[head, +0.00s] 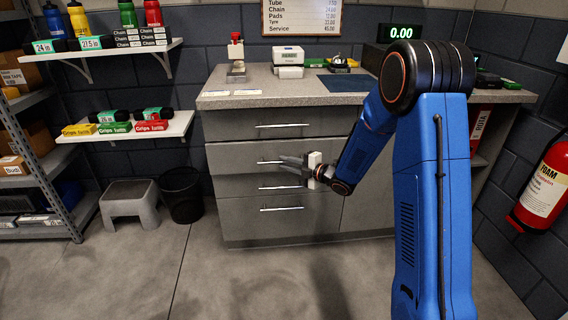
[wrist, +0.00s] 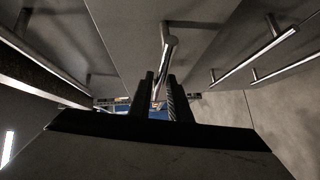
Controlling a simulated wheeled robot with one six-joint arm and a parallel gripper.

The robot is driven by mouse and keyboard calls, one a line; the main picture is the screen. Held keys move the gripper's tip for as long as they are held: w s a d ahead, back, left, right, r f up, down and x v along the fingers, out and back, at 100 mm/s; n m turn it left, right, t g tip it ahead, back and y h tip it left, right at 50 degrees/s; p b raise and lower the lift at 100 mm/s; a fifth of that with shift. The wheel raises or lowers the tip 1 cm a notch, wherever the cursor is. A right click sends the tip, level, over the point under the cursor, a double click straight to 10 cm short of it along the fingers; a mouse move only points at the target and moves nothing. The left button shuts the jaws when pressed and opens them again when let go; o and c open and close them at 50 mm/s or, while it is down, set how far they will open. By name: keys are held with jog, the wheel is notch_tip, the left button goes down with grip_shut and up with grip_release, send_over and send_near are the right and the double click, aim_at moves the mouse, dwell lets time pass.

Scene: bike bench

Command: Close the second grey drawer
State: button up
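The grey drawer unit (head: 222,190) stands under the bench top, with several drawers stacked on its left side. The second grey drawer (head: 225,158) from the top seems to stand slightly proud of the unit; its front shows in the wrist view (wrist: 130,30). Its bar handle (head: 264,162) is partly hidden behind my gripper (head: 287,164). In the wrist view the handle (wrist: 168,50) runs between the two dark fingers (wrist: 160,95), which lie close on both sides of it. My gripper looks shut on this handle.
The top drawer (head: 225,124) looks flush. Lower drawer handles (head: 282,209) sit just below my gripper. The worktop (head: 300,93) carries a scale and small items. A black bin (head: 181,195) and grey step stool (head: 130,203) stand left. The floor in front is clear.

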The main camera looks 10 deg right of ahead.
jog(key=shift+w+a, duration=0.5)
jog(key=shift+c, duration=0.7)
grip_shut()
jog(key=shift+w+d, duration=0.1)
jog(key=shift+w, duration=1.15)
jog(key=shift+o, duration=0.7)
grip_release()
jog(key=shift+d, duration=0.1)
jog(key=v, duration=1.7)
jog(key=shift+s, duration=0.2)
